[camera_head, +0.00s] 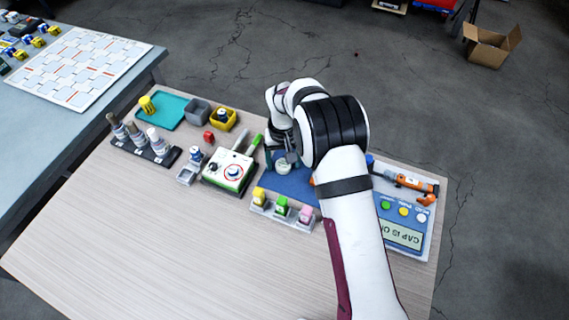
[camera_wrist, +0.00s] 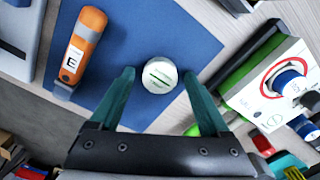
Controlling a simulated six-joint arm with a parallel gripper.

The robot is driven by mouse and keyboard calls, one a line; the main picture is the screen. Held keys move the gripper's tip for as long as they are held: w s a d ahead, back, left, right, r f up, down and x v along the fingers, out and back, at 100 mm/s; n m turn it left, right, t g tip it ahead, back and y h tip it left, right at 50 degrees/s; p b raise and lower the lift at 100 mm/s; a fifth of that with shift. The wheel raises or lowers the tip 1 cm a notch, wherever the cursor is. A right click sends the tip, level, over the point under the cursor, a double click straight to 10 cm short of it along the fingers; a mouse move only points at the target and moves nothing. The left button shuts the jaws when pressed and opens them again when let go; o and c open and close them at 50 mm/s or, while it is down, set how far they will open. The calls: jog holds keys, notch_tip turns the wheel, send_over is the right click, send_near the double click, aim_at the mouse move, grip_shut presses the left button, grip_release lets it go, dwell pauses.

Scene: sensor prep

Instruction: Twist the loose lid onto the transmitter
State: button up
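A round white piece with green marks on its top (camera_wrist: 159,75) sits on the blue mat (camera_wrist: 195,35); it also shows in the head view (camera_head: 284,168). I cannot tell whether it is the loose lid alone or the transmitter with a lid on it. My gripper (camera_wrist: 158,72) points down at it, with its two teal fingers apart on either side and nothing visibly held. In the head view my gripper (camera_head: 283,156) is just above the piece. An orange device with a white "E" label (camera_wrist: 79,50) lies on the mat left of it in the wrist view.
A white-and-green box with a red-ringed dial (camera_head: 231,172) stands close beside the mat. A rack of coloured blocks (camera_head: 282,208) is in front. A panel with a display reading "CAP IS O…" (camera_head: 402,234) is at right, partly hidden by my arm. The table's front left is clear.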

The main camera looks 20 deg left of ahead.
jog(key=c, duration=0.9)
jog(key=shift+o, duration=0.2)
jog(key=shift+r, duration=2.55)
jog(key=s+a+r+n, duration=0.1)
jog(key=s+a+n, duration=0.1)
jog(key=a, duration=0.1)
jog(key=s+a+r+n, duration=0.2)
jog(key=s+a, duration=0.1)
jog(key=s+a+r+n, duration=0.1)
jog(key=s+a+r, duration=0.1)
jog(key=s+a, duration=0.1)
jog(key=shift+s+a+n, duration=0.25)
jog(key=shift+a+n, duration=0.15)
jog(key=shift+a, duration=0.05)
jog(key=shift+s+a+f, duration=0.1)
jog(key=shift+s+f, duration=0.05)
jog(key=shift+f, duration=1.65)
